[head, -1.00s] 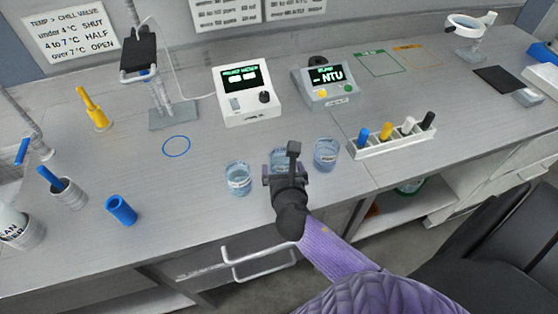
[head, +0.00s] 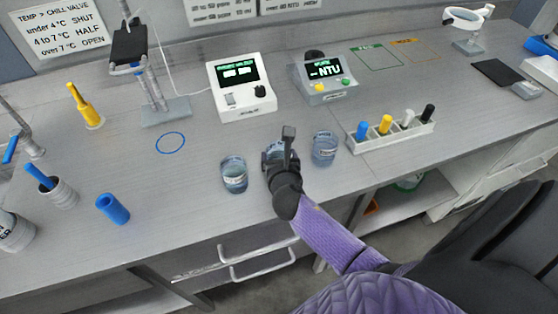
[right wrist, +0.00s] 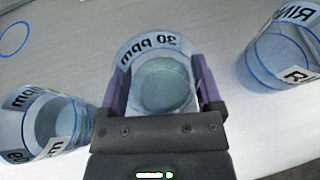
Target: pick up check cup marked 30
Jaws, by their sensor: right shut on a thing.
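The check cup marked 30 (right wrist: 160,50) is a clear cup labelled "30 ppm" with liquid in it, upright in the right wrist view. My right gripper (right wrist: 160,95) is shut on it, one finger on each side. In the head view the right gripper (head: 281,160) covers most of this cup, the middle one of three in a row. Whether the cup touches the bench is hard to tell. My left gripper is not in view.
A second clear cup (head: 234,174) stands close on the left and a rinse cup (right wrist: 280,52) on the right. A white rack with coloured pens (head: 393,138) is further right. A white meter (head: 240,88) and an NTU meter (head: 325,78) stand behind. Bench around the blue ring (head: 170,143) is clear.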

